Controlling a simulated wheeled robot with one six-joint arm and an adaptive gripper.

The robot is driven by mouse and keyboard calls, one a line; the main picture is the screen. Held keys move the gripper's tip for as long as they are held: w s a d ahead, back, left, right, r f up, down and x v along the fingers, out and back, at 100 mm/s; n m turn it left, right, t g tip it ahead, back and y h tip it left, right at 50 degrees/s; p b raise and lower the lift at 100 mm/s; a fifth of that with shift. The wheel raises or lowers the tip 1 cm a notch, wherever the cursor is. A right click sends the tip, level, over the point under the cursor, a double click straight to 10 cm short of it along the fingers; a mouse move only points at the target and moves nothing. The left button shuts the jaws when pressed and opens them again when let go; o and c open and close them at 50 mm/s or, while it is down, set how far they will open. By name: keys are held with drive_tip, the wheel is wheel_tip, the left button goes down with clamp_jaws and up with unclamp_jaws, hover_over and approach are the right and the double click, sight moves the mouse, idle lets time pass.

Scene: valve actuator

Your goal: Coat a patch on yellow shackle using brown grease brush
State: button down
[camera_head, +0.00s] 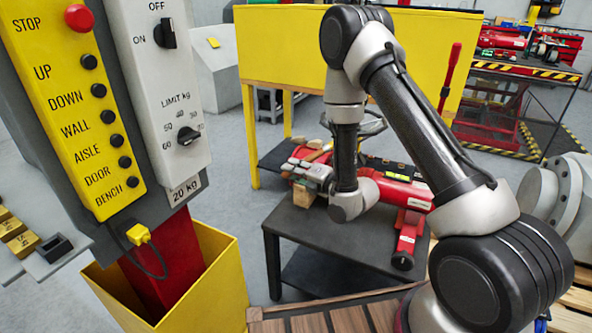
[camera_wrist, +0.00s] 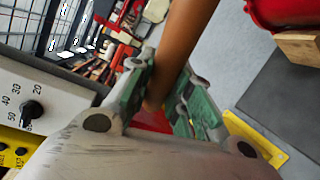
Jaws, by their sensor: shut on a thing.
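My gripper (camera_head: 312,172) is over the dark bench in the head view. In the wrist view its green-padded fingers (camera_wrist: 165,95) are shut around a brown handle, the grease brush (camera_wrist: 184,42). The brush runs up out of the top of the wrist view, so its bristles are not seen there. In the head view only a short brown piece shows beside the gripper. I cannot make out the yellow shackle in either view.
The dark bench (camera_head: 330,238) carries a red cylindrical body (camera_head: 400,190) and a wooden block (camera_head: 304,194). A control panel (camera_head: 75,85) stands at left above a yellow bin (camera_head: 205,290). Grey floor is open left of the bench.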

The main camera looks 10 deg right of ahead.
drive_tip(key=shift+w+d, duration=0.1)
drive_tip(key=shift+w, duration=0.2)
drive_tip(key=shift+w+d, duration=0.8)
drive_tip(key=shift+w, duration=0.3)
drive_tip(key=shift+w+d, duration=0.75)
drive_tip(key=shift+w, duration=0.35)
drive_tip(key=shift+w+d, duration=0.45)
drive_tip(key=shift+w, duration=0.15)
drive_tip(key=shift+s+d, duration=2)
drive_tip(key=shift+d, duration=0.5)
drive_tip(key=w+a, duration=0.3)
drive_tip(key=a, duration=0.2)
drive_tip(key=shift+w, duration=0.4)
drive_tip(key=shift+a+r, duration=0.1)
